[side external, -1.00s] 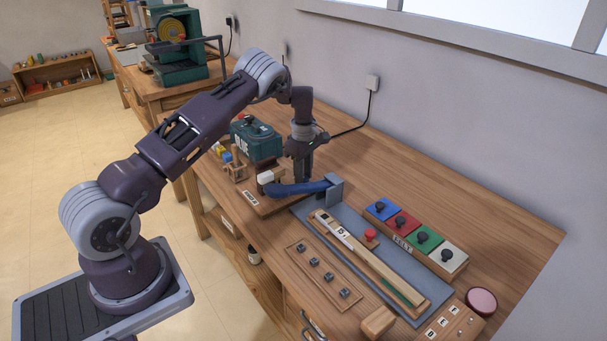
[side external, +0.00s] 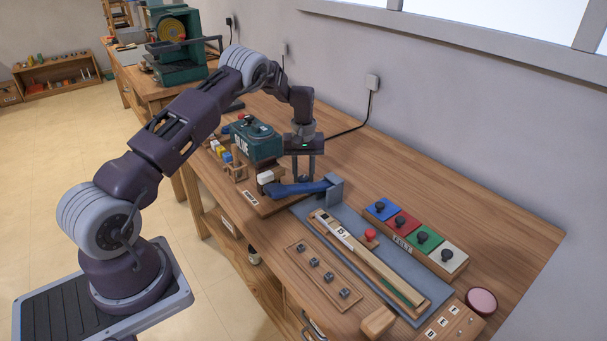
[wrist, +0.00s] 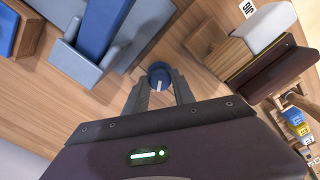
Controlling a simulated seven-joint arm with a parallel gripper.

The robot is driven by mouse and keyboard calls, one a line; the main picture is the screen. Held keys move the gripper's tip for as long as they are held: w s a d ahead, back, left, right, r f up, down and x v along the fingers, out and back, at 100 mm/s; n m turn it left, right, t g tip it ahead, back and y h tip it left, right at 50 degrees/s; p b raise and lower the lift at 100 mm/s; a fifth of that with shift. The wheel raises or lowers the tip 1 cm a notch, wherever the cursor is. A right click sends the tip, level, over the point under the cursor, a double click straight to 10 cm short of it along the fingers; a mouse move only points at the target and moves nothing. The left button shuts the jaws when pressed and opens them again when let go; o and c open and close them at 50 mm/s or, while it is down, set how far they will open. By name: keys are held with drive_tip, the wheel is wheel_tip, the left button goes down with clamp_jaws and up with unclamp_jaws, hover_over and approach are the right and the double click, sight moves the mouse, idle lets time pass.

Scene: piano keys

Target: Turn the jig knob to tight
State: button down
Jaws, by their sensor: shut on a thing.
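The jig knob (wrist: 160,77) is a small round blue knob with a white line on its face. In the wrist view the line points roughly down, toward my gripper's palm. My gripper (wrist: 160,90) is shut on the knob, one dark finger on each side. In the side view my gripper (side external: 304,178) points straight down behind the blue bar, and the knob cannot be made out there. The grey jig (wrist: 85,62) with a blue bar (wrist: 105,25) across it is beside the knob; the side view also shows the blue bar (side external: 295,188). I cannot read any tight mark.
A green glue machine (side external: 256,142) stands left of my gripper, with a white block (side external: 265,177) close by. The bench behind is clear.

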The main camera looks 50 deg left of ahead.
sight(303, 178)
drive_tip(key=m, duration=0.6)
drive_tip(key=shift+m, duration=0.4)
idle(0.4)
drive_tip(key=c, duration=1.1)
unclamp_jaws()
drive_tip(key=shift+o, duration=0.2)
wheel_tip(303, 178, up, 7)
drive_tip(key=shift+r, duration=0.1)
